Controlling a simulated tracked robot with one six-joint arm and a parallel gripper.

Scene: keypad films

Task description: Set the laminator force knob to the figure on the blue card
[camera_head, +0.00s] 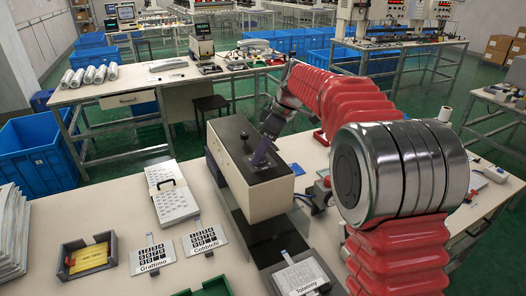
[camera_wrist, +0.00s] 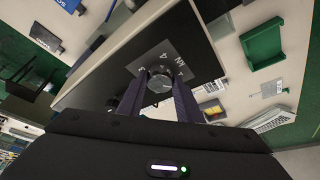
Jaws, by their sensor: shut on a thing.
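The laminator (camera_head: 240,190) is a beige box with a black top on the table in the head view. Its force knob (camera_wrist: 160,83) is a round grey knob on a grey dial plate (camera_wrist: 178,58) in the wrist view; a 4 and other marks show on the plate, partly covered. My gripper (camera_wrist: 160,90) is shut on the knob, one dark purple finger on each side. In the head view my gripper (camera_head: 264,153) reaches down to the laminator's top and hides the knob. A blue card with white marks (camera_wrist: 69,4) is cut off at the wrist view's top edge; its figure is unreadable.
A black ball-shaped handle (camera_head: 244,135) stands on the laminator's top near my gripper. Keypad sheets (camera_head: 153,258) lie in front, beside a grey tray with a yellow card (camera_head: 90,258). A white perforated case (camera_head: 173,194) lies left of the laminator. A green tray (camera_wrist: 262,43) shows in the wrist view.

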